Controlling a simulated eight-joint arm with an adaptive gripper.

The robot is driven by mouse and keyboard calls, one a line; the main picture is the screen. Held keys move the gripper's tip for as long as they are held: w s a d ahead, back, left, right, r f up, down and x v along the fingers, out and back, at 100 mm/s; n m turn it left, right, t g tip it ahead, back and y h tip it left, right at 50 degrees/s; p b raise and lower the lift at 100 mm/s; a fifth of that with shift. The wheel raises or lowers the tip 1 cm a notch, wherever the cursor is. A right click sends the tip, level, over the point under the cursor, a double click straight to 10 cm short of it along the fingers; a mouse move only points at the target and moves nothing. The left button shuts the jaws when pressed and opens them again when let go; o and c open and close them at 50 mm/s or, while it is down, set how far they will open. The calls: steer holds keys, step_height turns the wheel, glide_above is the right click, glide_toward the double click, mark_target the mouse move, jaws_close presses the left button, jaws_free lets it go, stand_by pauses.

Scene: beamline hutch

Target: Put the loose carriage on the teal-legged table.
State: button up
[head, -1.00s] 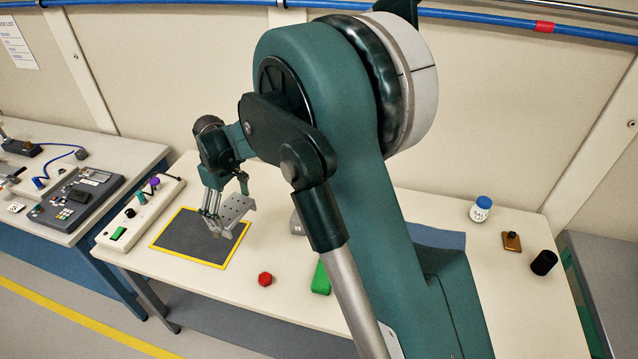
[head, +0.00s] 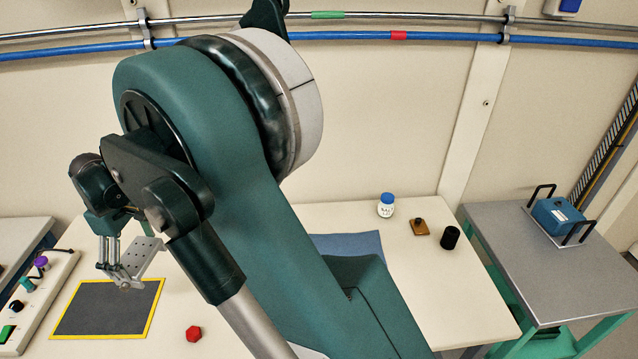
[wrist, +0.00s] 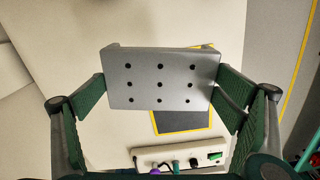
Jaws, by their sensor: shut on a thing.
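The loose carriage (head: 142,256) is a grey plate with rows of small holes. My gripper (head: 124,274) is shut on it and holds it above the work table, near the far edge of a dark mat. In the wrist view, the carriage (wrist: 160,78) sits between the two green finger pads, its holed face towards the camera. The teal-legged table (head: 492,238) stands at the far right of the head view, with a grey top. My gripper is far to its left.
On the teal-legged table, a blue box (head: 557,216) with black handles stands towards the back right; the front left is bare.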

steer(key=w+d+m+b, duration=0.1)
steer(key=w+d+m, duration=0.1)
steer(key=w+d, duration=1.25)
steer(key=w+d+m+b, duration=0.1)
steer(key=w+d+m, duration=0.1)
steer(key=w+d, duration=1.25)
steer(key=w+d+m+b, duration=0.1)
steer(key=w+d+m, duration=0.15)
steer(key=d, duration=1.85)
steer(key=w+d+m, duration=0.2)
steer(key=w+d, duration=0.2)
steer(key=d, duration=1.7)
steer(key=s+d+m+b, duration=0.1)
steer(key=s+d+m, duration=0.15)
steer(key=d, duration=1.65)
steer(key=s+d+m, duration=0.1)
steer(key=s+d, duration=0.3)
steer(key=d, duration=1.6)
steer(key=s+d+m+b, duration=0.1)
steer(key=s+d, duration=0.6)
steer(key=d, duration=0.4)
steer(key=s+d+m, duration=0.2)
steer(key=s+d, duration=0.5)
steer(key=d, duration=0.4)
steer(key=s+d+m+b, duration=0.1)
steer(key=s+d, duration=0.6)
steer(key=d, duration=0.4)
step_height(320, 180, down, 12)
steer(key=shift+a, duration=0.2)
steer(key=shift+s, duration=0.1)
